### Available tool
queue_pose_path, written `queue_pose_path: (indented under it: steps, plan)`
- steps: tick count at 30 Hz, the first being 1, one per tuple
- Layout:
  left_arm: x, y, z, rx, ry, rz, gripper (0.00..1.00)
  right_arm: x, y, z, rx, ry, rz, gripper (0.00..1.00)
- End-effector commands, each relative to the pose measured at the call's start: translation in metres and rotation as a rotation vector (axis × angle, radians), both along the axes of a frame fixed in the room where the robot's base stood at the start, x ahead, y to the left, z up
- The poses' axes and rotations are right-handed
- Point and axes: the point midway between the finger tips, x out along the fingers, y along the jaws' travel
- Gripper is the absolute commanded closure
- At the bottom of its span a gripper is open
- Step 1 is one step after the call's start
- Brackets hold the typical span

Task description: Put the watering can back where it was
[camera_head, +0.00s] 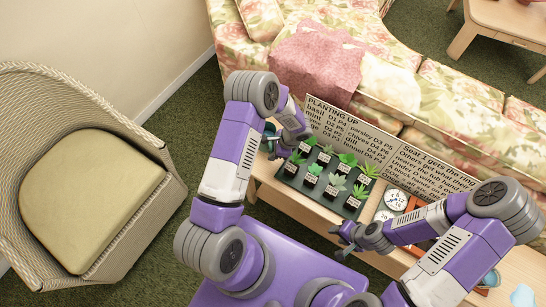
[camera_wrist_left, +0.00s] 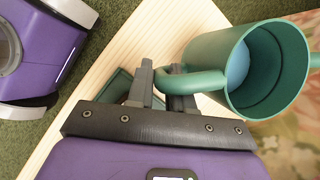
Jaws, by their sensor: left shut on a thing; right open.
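The teal watering can (camera_wrist_left: 238,84) is in the left wrist view, its open round mouth facing the camera and something blue inside it. My left gripper (camera_wrist_left: 168,84) is shut on the can's handle. In the head view, my left gripper (camera_head: 282,147) is at the left end of the light wooden table (camera_head: 267,184), and a bit of the teal can (camera_head: 268,130) shows beside it, mostly hidden by my arm. I cannot tell whether the can touches the table. My right gripper (camera_head: 345,238) is open and empty at the table's front edge.
A dark tray (camera_head: 316,197) of small labelled plants stands on the table, with text boards (camera_head: 345,128) behind it. Round dials (camera_head: 396,199) lie to its right. A teal object (camera_wrist_left: 118,84) is below my left gripper. A wicker chair (camera_head: 85,190) stands left, a floral sofa (camera_head: 450,95) behind.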

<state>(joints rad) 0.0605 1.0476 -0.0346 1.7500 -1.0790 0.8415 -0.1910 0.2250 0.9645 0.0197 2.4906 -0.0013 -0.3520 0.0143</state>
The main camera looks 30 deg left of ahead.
Motion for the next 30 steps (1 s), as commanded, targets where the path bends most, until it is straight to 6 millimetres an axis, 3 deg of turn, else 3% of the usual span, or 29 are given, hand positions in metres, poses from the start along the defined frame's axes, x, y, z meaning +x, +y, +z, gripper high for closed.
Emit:
queue_pose_path:
  steps: [8,19,20,24,30]
  plan:
    - [0.0,0.0,-0.035,0.001,0.0,0.001,1.0,0.0,0.0,-0.01,0.0,0.0,0.0,0.57]
    - [0.001,0.0,-0.039,0.001,-0.002,0.001,1.0,0.0,0.0,-0.013,0.0,0.0,0.0,0.57]
    - [0.0,0.0,-0.039,-0.001,-0.001,0.002,0.76,0.0,0.0,-0.013,0.0,0.0,0.0,0.57]
    - [0.0,0.0,-0.038,0.0,-0.001,0.002,0.55,0.0,0.0,-0.012,0.0,0.0,0.0,0.57]
    - [0.0,0.0,-0.038,0.0,-0.001,0.002,0.54,0.0,0.0,-0.012,0.0,0.0,0.0,0.57]
